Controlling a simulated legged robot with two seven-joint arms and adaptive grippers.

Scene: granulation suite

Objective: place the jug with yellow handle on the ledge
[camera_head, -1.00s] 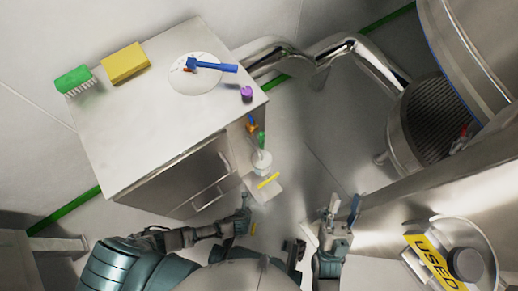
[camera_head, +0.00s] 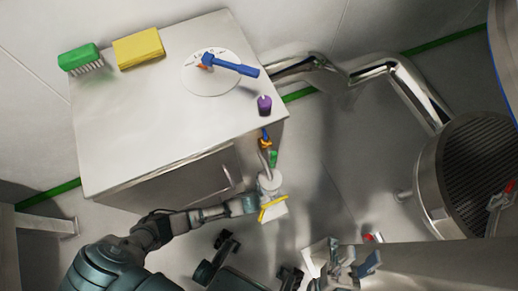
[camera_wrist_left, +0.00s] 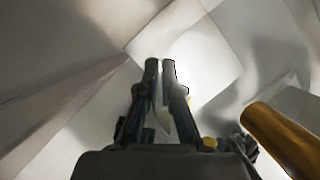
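The jug (camera_head: 275,213) is pale with a yellow handle (camera_head: 272,208). It is beside the cabinet's front right side in the head view. My left gripper (camera_head: 250,204) is close to its left side; touching cannot be told. In the left wrist view my left gripper (camera_wrist_left: 160,66) has its fingers almost together, with nothing visible held between them. A thick yellow-orange bar (camera_wrist_left: 282,140), likely the handle, lies to the right of the fingers, outside them. My right gripper (camera_head: 343,258) is open and empty at the lower right. I cannot tell which surface is the ledge.
A steel cabinet (camera_head: 140,130) bears a green brush (camera_head: 80,57), a yellow sponge (camera_head: 138,47), a white disc (camera_head: 200,85) with a blue tool (camera_head: 232,64), and a purple item (camera_head: 264,105). A steel pipe (camera_head: 385,75) and round vessel (camera_head: 430,180) stand right.

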